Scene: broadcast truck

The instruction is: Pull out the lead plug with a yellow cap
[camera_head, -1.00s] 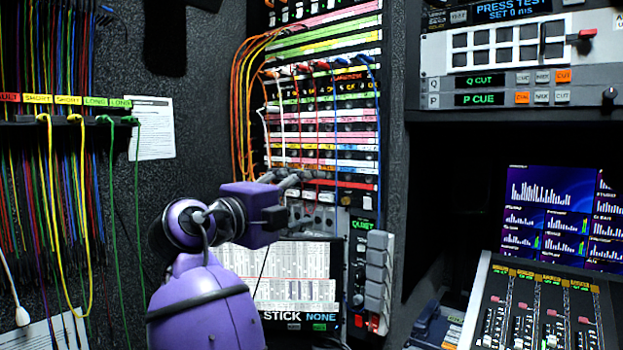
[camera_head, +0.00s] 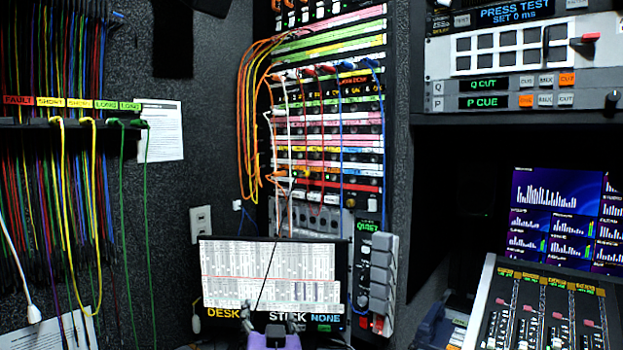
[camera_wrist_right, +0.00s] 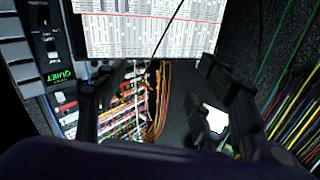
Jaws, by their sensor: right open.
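The patch bay (camera_head: 330,130) stands upright at centre in the head view, with orange, white, red and blue leads plugged into its rows. My right gripper (camera_head: 272,331) is low at the bottom centre, in front of the screen and well below the patch bay. In the right wrist view its fingers (camera_wrist_right: 150,90) are apart, with nothing held between them. The patch bay leads (camera_wrist_right: 138,112) show beyond them. My left gripper is not in view.
A label screen (camera_head: 270,275) stands below the patch bay, with a thin black cable crossing it. Grey switches (camera_head: 383,275) are beside it. Spare leads hang from a rack (camera_head: 65,122) at left. A mixing desk (camera_head: 540,305) is at right.

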